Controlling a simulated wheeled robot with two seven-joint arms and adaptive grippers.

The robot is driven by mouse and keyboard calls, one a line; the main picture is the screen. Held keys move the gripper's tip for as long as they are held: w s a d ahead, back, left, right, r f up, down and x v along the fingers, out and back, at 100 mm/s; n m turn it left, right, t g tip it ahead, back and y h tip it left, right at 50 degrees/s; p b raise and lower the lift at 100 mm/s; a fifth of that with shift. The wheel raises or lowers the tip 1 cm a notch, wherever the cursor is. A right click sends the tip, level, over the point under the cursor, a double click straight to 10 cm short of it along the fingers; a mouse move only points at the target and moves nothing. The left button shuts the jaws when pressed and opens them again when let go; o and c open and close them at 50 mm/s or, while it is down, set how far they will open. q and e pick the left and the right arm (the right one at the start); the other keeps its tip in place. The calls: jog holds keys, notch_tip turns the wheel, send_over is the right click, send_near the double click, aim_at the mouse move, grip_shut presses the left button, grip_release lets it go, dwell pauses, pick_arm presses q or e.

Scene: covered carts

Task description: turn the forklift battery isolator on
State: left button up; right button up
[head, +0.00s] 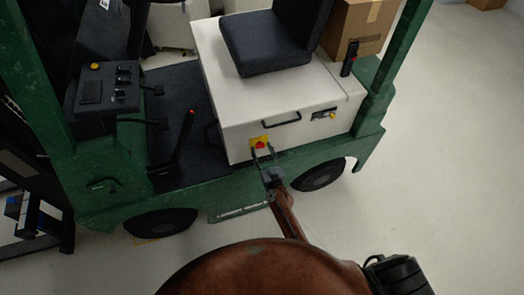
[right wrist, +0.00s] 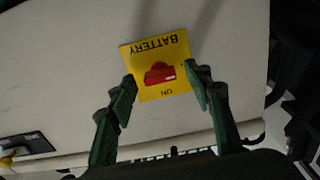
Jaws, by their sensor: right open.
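The battery isolator is a red knob (head: 260,145) on a yellow plate on the white side panel of the green forklift (head: 200,192). In the right wrist view the red knob (right wrist: 160,73) sits mid-plate, its wide part lying roughly across the picture. The yellow plate (right wrist: 176,50) reads BATTERY and ON, upside down here. My right gripper (head: 264,152) is open in front of the plate. In the right wrist view its green fingers (right wrist: 163,88) stand either side of the plate's lower part, apart from the knob. My left gripper is not in view.
A black handle (head: 281,119) and a small latch panel (head: 324,114) are on the white housing above the isolator. A black seat (head: 265,45) and a cardboard box (head: 355,25) are on top. A red-tipped lever (head: 185,135) stands left. Floor on the right is clear.

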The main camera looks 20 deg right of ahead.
jog(key=c, duration=1.1)
jog(key=shift+m, duration=0.3)
jog(key=shift+c, duration=0.2)
jog(key=shift+d+m, duration=0.1)
jog(key=shift+m, duration=8.6)
jog(key=o, duration=1.1)
jog(key=shift+o, duration=0.2)
